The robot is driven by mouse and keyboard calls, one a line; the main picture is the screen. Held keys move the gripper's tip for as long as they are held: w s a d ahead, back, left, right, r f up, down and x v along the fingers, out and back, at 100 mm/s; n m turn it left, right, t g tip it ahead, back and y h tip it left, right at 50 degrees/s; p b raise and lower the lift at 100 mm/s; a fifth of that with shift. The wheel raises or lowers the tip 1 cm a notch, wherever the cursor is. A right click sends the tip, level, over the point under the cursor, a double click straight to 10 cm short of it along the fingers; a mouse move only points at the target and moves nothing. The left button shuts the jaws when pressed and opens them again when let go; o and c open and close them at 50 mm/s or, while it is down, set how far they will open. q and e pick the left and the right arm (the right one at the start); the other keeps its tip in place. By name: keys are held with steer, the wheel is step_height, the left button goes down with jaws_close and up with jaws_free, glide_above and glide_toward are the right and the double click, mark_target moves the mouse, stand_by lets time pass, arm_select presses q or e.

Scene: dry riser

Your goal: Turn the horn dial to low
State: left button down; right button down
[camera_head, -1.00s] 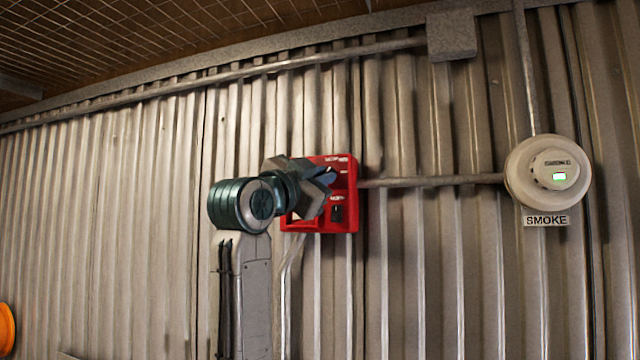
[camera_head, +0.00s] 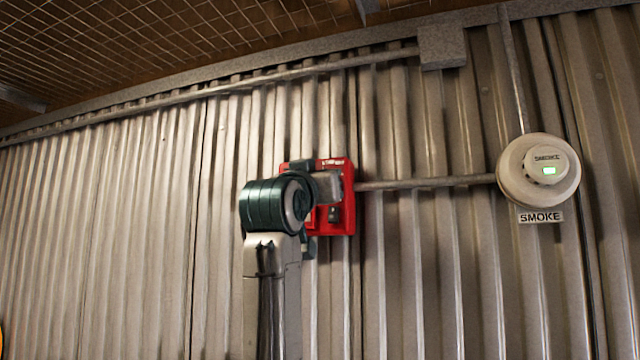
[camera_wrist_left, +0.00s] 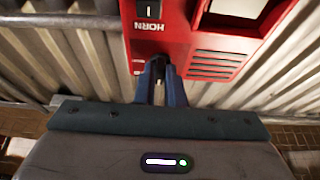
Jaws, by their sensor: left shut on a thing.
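A red control box (camera_head: 348,206) is mounted on the corrugated wall; it also shows at the top of the left wrist view (camera_wrist_left: 190,40). Its HORN label (camera_wrist_left: 148,27) reads upside down there, with a black control bearing a white line (camera_wrist_left: 148,9) on its far side. My left gripper (camera_head: 327,187) is at the box's face. In the left wrist view its two fingers (camera_wrist_left: 160,80) are shut on a small dark knob (camera_wrist_left: 158,62), on the near side of the label. The fingers hide most of the knob, so its setting cannot be read. My right gripper is not in view.
A grey junction box (camera_head: 442,46) is high on the wall. The wall left of my arm is clear.

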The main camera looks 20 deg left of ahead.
arm_select(q)
steer(key=shift+f, duration=0.1)
stand_by(0.3)
steer(key=c, duration=1.5)
jaws_free()
steer(key=b+v, duration=0.6)
steer(key=v, duration=0.4)
steer(key=shift+s+f, duration=0.1)
steer(key=shift+s, duration=0.3)
